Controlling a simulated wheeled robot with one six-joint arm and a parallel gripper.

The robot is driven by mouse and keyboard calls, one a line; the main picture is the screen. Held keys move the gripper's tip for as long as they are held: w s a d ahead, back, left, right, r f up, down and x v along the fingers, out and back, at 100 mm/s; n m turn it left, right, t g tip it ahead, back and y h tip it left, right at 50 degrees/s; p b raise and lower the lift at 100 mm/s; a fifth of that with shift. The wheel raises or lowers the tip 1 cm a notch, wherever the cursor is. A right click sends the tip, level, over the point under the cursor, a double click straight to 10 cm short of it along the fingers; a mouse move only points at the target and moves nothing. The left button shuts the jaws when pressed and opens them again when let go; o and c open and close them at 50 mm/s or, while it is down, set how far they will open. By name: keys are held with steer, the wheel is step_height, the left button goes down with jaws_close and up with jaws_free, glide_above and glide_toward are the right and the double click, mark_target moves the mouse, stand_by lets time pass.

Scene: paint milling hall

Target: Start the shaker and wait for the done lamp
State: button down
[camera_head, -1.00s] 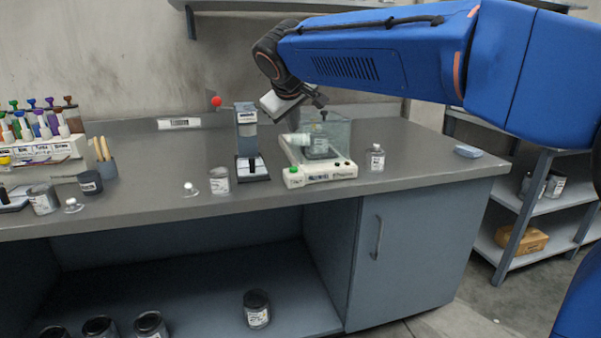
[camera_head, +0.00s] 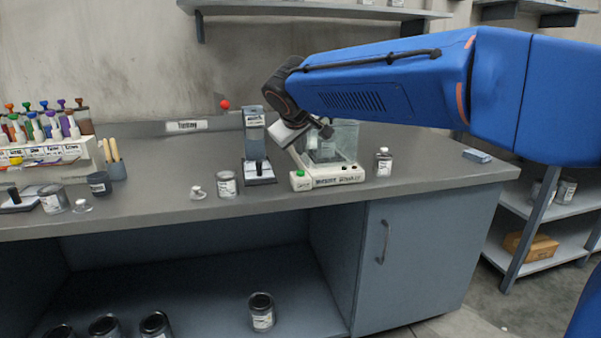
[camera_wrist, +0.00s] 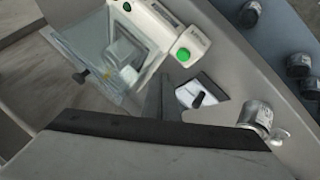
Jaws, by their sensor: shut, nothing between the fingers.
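The shaker (camera_head: 338,178) is a pale base with a clear box on it, standing on the grey bench. A green button (camera_head: 299,174) sits at its front left corner and shows clearly in the wrist view (camera_wrist: 183,55). A small green spot, perhaps a lamp, shows farther along the base in the wrist view (camera_wrist: 127,7); I cannot tell if it is lit.
A grey upright stand (camera_head: 254,130) is close left of the shaker. A can (camera_head: 227,185) and a small bottle (camera_head: 383,162) stand on either side. A rack of coloured bottles (camera_head: 50,152) is at the far left. The bench's right end is mostly clear.

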mark_target(300, 176)
steer(key=shift+f, duration=1.65)
